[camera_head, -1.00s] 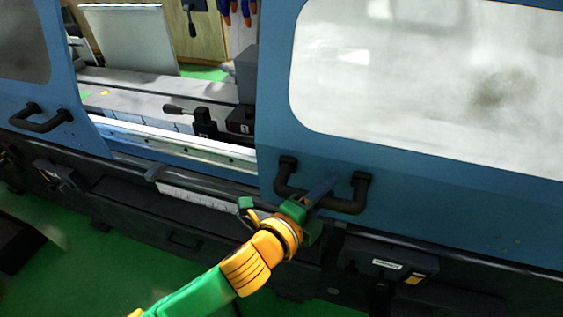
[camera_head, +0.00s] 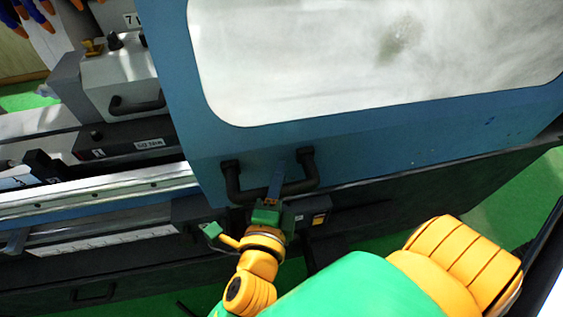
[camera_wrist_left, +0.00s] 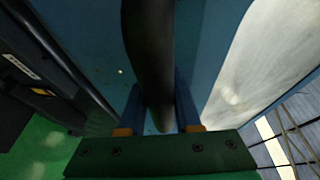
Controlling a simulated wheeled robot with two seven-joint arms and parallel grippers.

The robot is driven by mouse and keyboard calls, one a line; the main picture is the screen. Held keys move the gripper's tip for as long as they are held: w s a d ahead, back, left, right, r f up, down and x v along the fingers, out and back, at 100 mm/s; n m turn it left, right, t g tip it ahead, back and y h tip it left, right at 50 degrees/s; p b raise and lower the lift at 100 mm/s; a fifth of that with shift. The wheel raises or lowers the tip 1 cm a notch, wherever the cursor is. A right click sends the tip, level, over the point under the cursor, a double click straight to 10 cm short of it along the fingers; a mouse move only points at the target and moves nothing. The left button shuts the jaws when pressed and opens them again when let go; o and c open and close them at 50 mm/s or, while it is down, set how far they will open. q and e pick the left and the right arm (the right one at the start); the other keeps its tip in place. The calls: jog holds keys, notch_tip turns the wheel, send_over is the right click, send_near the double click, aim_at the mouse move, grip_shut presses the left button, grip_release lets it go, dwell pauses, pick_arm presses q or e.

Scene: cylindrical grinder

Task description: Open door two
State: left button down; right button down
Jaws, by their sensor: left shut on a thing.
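A blue sliding door (camera_head: 370,135) with a large cloudy window fills the upper right of the head view. Its black U-shaped handle (camera_head: 234,186) sits at the door's lower left. My left gripper (camera_head: 275,180) is shut on the handle's bar. In the left wrist view the dark handle (camera_wrist_left: 150,60) runs between the two blue fingers of the gripper (camera_wrist_left: 160,110). My right gripper is not in view.
An opening left of the door shows the grinder's grey workhead (camera_head: 120,85) and a pale rail (camera_head: 90,192). The black machine base (camera_head: 400,205) runs below the door. Green floor (camera_head: 510,225) is clear at the right.

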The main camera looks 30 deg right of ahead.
pick_arm(q)
jog(key=shift+w+a, duration=0.1)
jog(key=shift+a, duration=0.1)
jog(key=c, duration=0.6)
grip_release()
jog(key=shift+w+a, duration=0.1)
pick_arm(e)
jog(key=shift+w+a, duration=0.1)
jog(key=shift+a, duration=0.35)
pick_arm(q)
jog(key=p+v, duration=0.2)
jog(key=shift+s+a+r, duration=0.2)
jog(key=shift+s+r, duration=0.1)
jog(key=p+v, duration=0.1)
jog(key=v, duration=0.3)
jog(key=shift+s+a+f, duration=0.15)
jog(key=shift+a+f, duration=0.05)
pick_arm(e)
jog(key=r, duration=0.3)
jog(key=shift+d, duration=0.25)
